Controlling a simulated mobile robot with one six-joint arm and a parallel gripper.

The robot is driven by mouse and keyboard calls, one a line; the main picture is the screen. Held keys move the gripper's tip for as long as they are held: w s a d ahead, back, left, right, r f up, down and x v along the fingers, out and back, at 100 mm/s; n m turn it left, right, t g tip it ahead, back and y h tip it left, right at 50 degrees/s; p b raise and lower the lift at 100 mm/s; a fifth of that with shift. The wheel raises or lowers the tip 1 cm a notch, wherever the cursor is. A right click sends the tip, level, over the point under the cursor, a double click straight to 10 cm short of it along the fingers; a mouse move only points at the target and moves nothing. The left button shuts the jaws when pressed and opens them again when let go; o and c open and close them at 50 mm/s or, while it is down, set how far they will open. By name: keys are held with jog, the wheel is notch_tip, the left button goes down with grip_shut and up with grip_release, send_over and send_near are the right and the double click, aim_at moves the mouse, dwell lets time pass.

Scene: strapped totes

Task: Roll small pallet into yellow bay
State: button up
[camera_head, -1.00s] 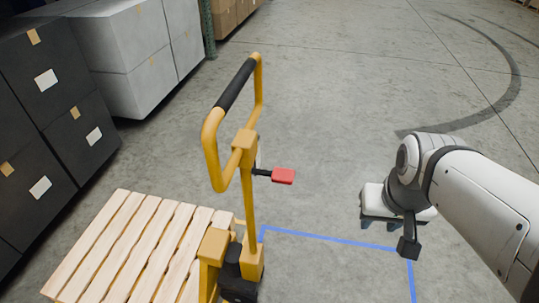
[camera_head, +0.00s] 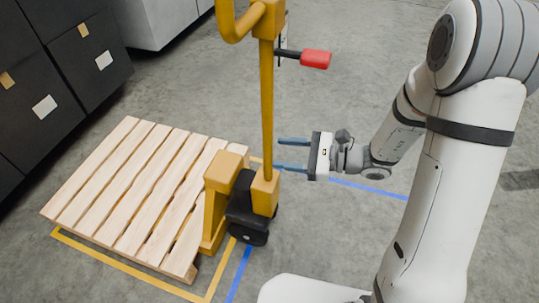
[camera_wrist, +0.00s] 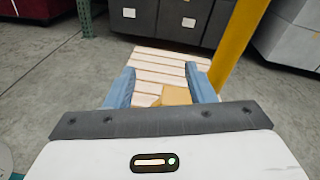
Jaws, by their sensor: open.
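The small pallet (camera_head: 135,190) of pale wooden slats lies at the left in the head view, on the yellow pallet jack. The jack's yellow post (camera_head: 267,110) stands upright at the pallet's right end, with a red lever grip (camera_head: 316,59) high up. The yellow bay's floor line (camera_head: 130,268) shows along the pallet's near side; the pallet hides much of the bay. My gripper (camera_head: 279,155) is open and empty, its blue fingers pointing left close to the post. In the wrist view the post (camera_wrist: 236,40) stands right of both fingers, not between them. Contact cannot be told.
Blue floor lines (camera_head: 370,189) mark another area around and right of the jack. Dark boxes (camera_head: 95,60) and pale grey boxes (camera_head: 160,20) stand behind the pallet. Floor at the upper right is clear.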

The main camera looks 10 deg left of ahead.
aim_at(272, 151)
jog(key=w+f+m+t+b, duration=0.1)
jog(key=w+f+m+t, duration=0.1)
jog(key=f, duration=0.1)
jog(key=w+f+m+t+b, duration=0.1)
jog(key=w+f+m+t, duration=0.1)
jog(key=f, duration=0.2)
jog(key=w+f+m+t+b, duration=0.2)
jog(key=f, duration=0.2)
jog(key=shift+w+a+f+m+y, duration=0.1)
jog(key=shift+w+m+y, duration=0.2)
jog(key=shift+w, duration=0.05)
jog(key=b+x, duration=0.1)
jog(key=x, duration=0.6)
jog(key=shift+w+a, duration=0.1)
jog(key=shift+a, duration=0.05)
jog(key=shift+c, duration=0.6)
grip_shut()
